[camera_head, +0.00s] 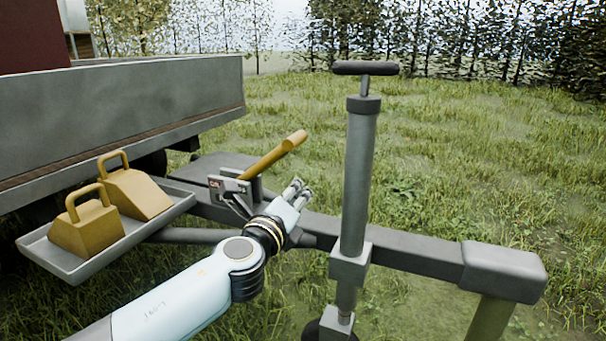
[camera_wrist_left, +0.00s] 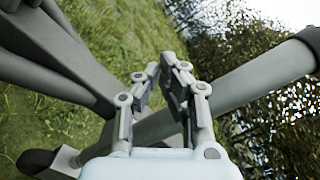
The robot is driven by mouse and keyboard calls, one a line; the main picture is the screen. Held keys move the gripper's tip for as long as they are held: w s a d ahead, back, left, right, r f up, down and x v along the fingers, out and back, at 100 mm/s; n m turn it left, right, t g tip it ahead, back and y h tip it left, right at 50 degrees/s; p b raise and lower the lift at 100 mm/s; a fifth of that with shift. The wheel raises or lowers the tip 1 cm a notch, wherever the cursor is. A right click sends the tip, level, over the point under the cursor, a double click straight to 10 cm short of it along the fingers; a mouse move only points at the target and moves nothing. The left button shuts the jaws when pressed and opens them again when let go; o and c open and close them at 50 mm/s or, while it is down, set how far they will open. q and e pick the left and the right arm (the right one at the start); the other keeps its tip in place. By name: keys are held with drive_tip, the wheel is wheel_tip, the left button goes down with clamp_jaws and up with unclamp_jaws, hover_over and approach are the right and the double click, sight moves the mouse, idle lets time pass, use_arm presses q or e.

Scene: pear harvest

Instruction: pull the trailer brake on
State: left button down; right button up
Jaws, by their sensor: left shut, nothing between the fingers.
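The trailer brake lever (camera_head: 273,157) is a yellow handle that slants up to the right from a grey bracket (camera_head: 231,190) on the drawbar. A small plate with lettering, too small to read surely, is on the bracket. My left gripper (camera_head: 299,187) is shut and empty. It is to the right of the bracket and below the lever's tip, apart from the lever. In the left wrist view the gripper's fingers (camera_wrist_left: 166,75) point toward grass and hedge with nothing between them. The lever cannot be made out in that view. My right gripper is not in view.
The grey jockey-wheel post (camera_head: 358,180) with a crank handle stands upright right of my left gripper. The drawbar (camera_head: 415,250) runs to the right. Two yellow wheel chocks (camera_head: 138,192) sit in a grey tray (camera_head: 60,262). The trailer side (camera_head: 120,100) is behind; open grass lies right.

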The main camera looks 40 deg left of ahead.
use_arm(q)
drive_tip(key=w+a+r+p, duration=0.1)
drive_tip(key=w+a+r, duration=0.1)
drive_tip(key=w+a, duration=0.4)
drive_tip(key=w, duration=0.3)
drive_tip(key=shift+w+r, duration=0.35)
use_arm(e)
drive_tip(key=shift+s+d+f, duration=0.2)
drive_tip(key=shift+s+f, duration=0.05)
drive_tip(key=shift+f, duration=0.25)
use_arm(q)
drive_tip(key=shift+r, duration=0.1)
